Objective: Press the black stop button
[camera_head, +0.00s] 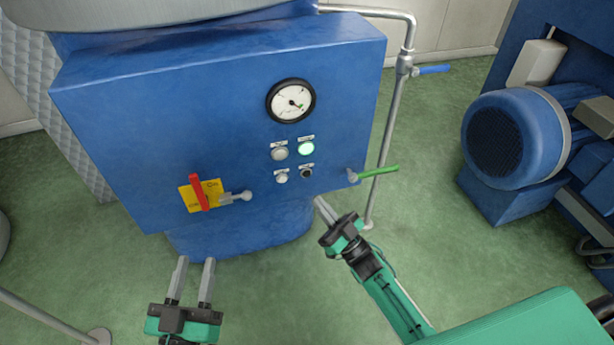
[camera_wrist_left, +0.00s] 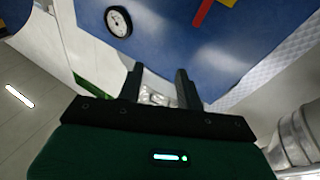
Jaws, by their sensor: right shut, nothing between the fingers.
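The black stop button (camera_head: 306,172) is a small dark round button at the lower right of a button group on the front of the blue machine cabinet (camera_head: 200,120). A small label sits above it. My right gripper (camera_head: 320,203) is shut and empty, with its tips below and slightly right of the black button, apart from it in the picture. My left gripper (camera_head: 195,265) is open and empty, low in front of the cabinet; its spread fingers also show in the left wrist view (camera_wrist_left: 160,85). The button cannot be made out in the left wrist view.
Near the black button are a lit green-white button (camera_head: 307,149), two pale buttons (camera_head: 279,153) and a gauge (camera_head: 291,100). A red handle (camera_head: 200,192) on a yellow plate is at left. A blue motor (camera_head: 515,140) stands right.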

